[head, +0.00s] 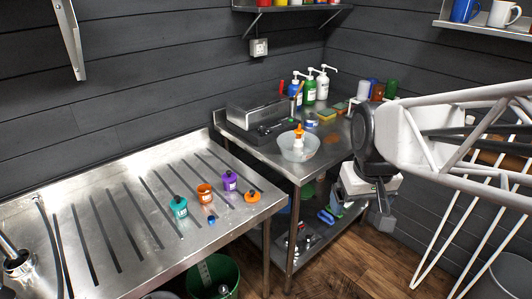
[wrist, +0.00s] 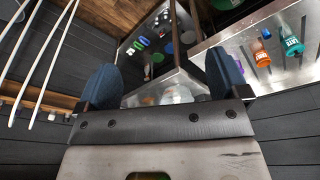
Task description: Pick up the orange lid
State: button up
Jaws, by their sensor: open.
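The orange lid (head: 253,197), flat with a dark knob, lies on the slotted steel drainboard (head: 130,262) near its right front corner in the head view. I cannot clearly pick out the lid in the wrist view.
A steel table (head: 270,150) behind holds a clear bowl (head: 298,146) with an orange-topped bottle, pump bottles (head: 322,84) and sponges. White rods (head: 470,215) stand at right. A green bucket (head: 214,277) is below the drainboard. The drainboard's left part is mostly clear.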

jog(key=w+a+f+n, duration=0.2)
jog(key=w+a, duration=0.3)
jog(key=w, duration=0.5)
jog(key=n+g, duration=0.2)
jog(key=n, duration=0.5)
send_over(252, 191)
notch_tip(252, 191, down, 18)
jog(key=shift+r, duration=0.1)
jog(key=shift+w+a+f, duration=0.15)
jog(key=shift+a+f, duration=0.1)
jog(key=shift+a, duration=0.05)
jog(key=shift+f, duration=0.1)
jog(key=shift+f, duration=1.2)
jog(key=shift+f, duration=0.1)
